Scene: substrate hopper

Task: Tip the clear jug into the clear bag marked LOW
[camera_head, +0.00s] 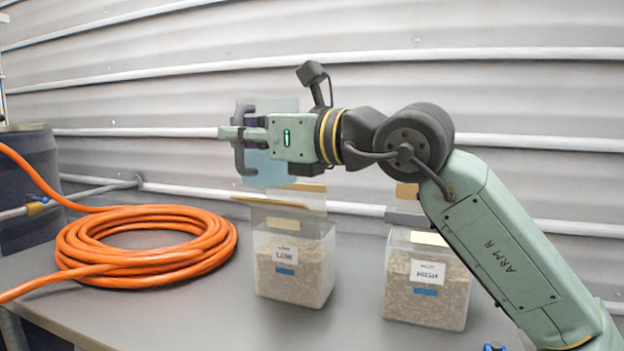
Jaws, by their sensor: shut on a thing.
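My gripper (238,133) is shut on the dark handle of the clear jug (268,175) and holds it up above the table. The jug is pale, bluish and see-through, and my gripper hides part of it; I see no contents in it. It looks close to upright. The clear bag marked LOW (317,262) stands upright on the table below the jug, with tan, straw-like material in its lower part and a blue strip under its label. The jug's bottom is around the height of the bag's top; I cannot tell whether they touch.
A second clear bag (399,290), its label seeming to read HIGH, stands to the right, close under my arm. An orange hose coil (150,268) lies left on the grey table (200,320). A dark drum (30,165) stands far left. A corrugated wall is behind.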

